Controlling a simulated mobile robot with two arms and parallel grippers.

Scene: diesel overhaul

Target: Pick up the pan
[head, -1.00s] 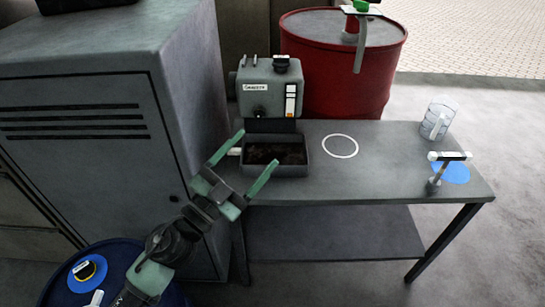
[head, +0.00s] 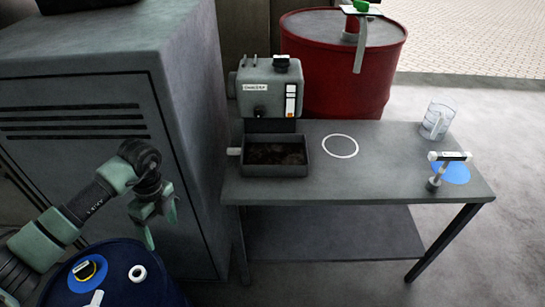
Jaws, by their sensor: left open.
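The pan (head: 244,170) is a grey rectangular tray with dark contents. It sits on the grey table below the front of a small grey machine (head: 267,95). My left gripper (head: 161,230) is open and empty, pointing down in front of the cabinet. It is well to the left of the pan and lower in the picture, clear of it. My right gripper is not in view.
The table (head: 340,185) has a white ring mark, a clear jug (head: 437,121) and a T-shaped tool (head: 437,177) on a blue disc at right. A grey cabinet (head: 80,90) stands at left, a blue drum (head: 125,255) below it, a red drum (head: 345,75) behind.

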